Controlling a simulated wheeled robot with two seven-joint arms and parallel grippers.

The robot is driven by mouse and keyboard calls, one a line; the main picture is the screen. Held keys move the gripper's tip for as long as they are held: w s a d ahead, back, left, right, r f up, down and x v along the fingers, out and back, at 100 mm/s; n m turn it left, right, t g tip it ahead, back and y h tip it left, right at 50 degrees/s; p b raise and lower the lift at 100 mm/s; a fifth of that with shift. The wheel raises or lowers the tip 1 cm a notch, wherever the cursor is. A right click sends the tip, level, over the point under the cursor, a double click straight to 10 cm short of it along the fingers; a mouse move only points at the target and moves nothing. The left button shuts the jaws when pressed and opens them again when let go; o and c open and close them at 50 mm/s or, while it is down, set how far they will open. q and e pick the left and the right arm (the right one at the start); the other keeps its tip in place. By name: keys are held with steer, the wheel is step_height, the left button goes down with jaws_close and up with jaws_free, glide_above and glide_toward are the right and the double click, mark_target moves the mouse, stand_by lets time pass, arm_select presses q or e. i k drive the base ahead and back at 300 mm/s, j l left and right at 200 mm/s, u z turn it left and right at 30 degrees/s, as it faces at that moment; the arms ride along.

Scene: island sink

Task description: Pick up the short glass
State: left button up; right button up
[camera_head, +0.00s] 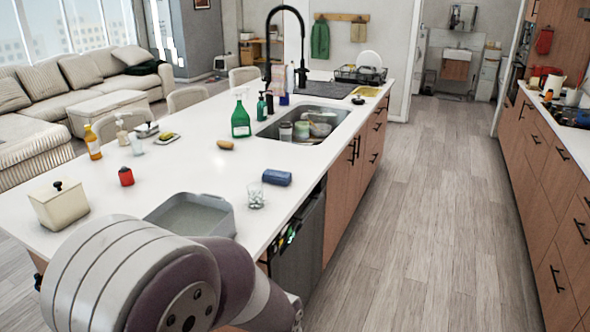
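A short clear glass (256,196) stands upright on the white island top, near its right edge and just right of a grey rectangular tray (226,222). Another small clear glass (137,145) stands farther back on the left side of the island. A large arm link of mine fills the bottom left of the view and covers the near part of the tray and the island's front. Neither of my grippers shows in the view.
A blue rolled cloth (277,177) lies just behind the short glass. The sink (308,120) holds dishes. A green spray bottle (240,118), a brown potato-like item (225,145), a small red jar (126,177) and a cream lidded box (59,204) stand around. The wooden floor (420,220) at right is clear.

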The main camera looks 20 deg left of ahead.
mark_target(256, 196)
steer(key=i+u, duration=0.15)
steer(key=i, duration=0.4)
steer(key=i+l+u, duration=0.2)
steer(key=i, duration=0.3)
steer(key=i+l+u, duration=0.15)
steer(key=i, duration=0.4)
steer(key=i+u, duration=0.2)
steer(key=u, duration=0.25)
steer(key=i+l+u, duration=0.15)
steer(key=u, duration=0.3)
steer(key=i+l+u, duration=0.25)
steer(key=u, duration=0.2)
steer(key=i+l+u, duration=0.15)
steer(key=u, duration=0.3)
steer(key=i+l+u, duration=0.1)
steer(key=l+u, duration=0.35)
steer(key=i+l+u, duration=0.1)
steer(key=i+u, duration=0.15)
steer(key=i, duration=0.3)
